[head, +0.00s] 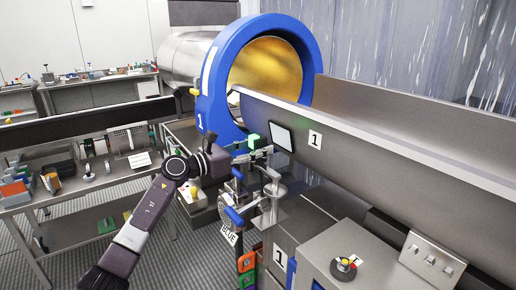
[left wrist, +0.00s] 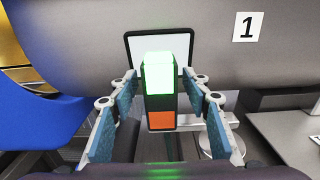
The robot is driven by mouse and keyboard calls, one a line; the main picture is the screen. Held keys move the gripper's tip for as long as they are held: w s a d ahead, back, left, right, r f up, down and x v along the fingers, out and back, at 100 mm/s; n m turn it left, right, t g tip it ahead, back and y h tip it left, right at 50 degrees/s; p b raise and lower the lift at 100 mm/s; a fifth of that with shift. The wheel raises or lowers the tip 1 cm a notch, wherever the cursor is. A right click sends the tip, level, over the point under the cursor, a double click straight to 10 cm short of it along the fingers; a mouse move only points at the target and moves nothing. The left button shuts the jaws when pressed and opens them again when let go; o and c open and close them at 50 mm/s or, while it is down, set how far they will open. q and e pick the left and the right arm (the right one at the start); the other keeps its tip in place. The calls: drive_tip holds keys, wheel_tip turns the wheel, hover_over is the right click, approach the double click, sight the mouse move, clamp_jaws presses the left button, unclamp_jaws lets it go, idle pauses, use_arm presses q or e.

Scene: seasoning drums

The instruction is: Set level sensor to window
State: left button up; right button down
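The level sensor is a dark block with a glowing green top (head: 253,141) and an orange patch on its lower front; it also shows upright in the left wrist view (left wrist: 160,92). The window is a pale, dark-framed rectangle (head: 283,138) on the side of the grey trough; in the left wrist view the window (left wrist: 182,46) is behind the sensor. My left gripper (head: 262,153) is at the sensor. In the left wrist view its fingers (left wrist: 160,100) are spread either side of the sensor, with narrow gaps visible. My right gripper is not in view.
A blue-ringed drum (head: 213,95) with a golden inside stands behind. The long trough (head: 400,135) runs to the right. A steel cabinet with a knob (head: 344,265) and a switch box (head: 432,258) stand at front right. A cluttered cart (head: 75,190) is at left.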

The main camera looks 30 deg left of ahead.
use_arm(q)
drive_tip(key=shift+s, duration=0.1)
drive_tip(key=v, duration=1.1)
drive_tip(key=shift+s+a, duration=0.2)
drive_tip(key=shift+s, duration=0.15)
drive_tip(key=shift+f, duration=0.1)
